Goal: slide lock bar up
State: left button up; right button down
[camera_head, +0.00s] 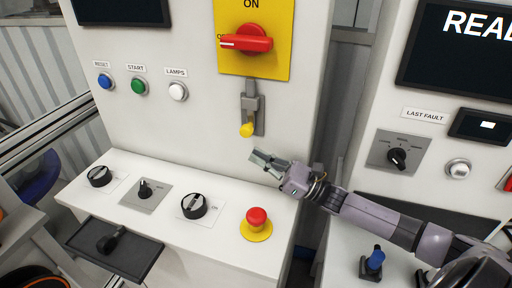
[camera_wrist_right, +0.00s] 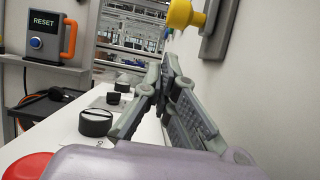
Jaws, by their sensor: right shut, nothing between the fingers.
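The lock bar (camera_head: 250,104) is a grey slide on a grey plate, set upright on the white panel below the yellow switch plate (camera_head: 282,62) with its red rotary handle (camera_head: 246,40). A yellow knob (camera_head: 247,129) sits at the bar's lower end; it also shows at the top of the right wrist view (camera_wrist_right: 186,14). My right gripper (camera_head: 262,159) is shut and empty, below and slightly right of the knob, apart from it. In the right wrist view its fingertips (camera_wrist_right: 165,62) meet below the knob, near the panel. My left gripper is not in view.
Below stands a white console with black rotary knobs (camera_head: 194,205) and a red emergency button (camera_head: 257,217) on a yellow base. Blue, green and white buttons (camera_head: 178,92) are on the panel at left. A second cabinet with a selector (camera_head: 397,158) stands at right.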

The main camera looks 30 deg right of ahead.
aim_at(251, 132)
pick_arm(q)
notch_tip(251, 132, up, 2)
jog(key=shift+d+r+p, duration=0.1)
jog(key=shift+p, duration=0.45)
pick_arm(e)
jog(key=r, duration=0.2)
jog(key=shift+w+a+r, duration=0.3)
jog(key=shift+a+r, duration=0.05)
jog(key=shift+r, duration=0.05)
jog(key=shift+r, duration=0.1)
notch_tip(251, 132, up, 5)
jog(key=p, duration=0.2)
jog(key=shift+d+f+p, duration=0.1)
jog(key=shift+f+p, duration=0.1)
jog(key=shift+p, duration=0.1)
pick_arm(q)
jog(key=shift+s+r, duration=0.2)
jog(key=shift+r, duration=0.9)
pick_arm(e)
jog(key=shift+f, duration=0.15)
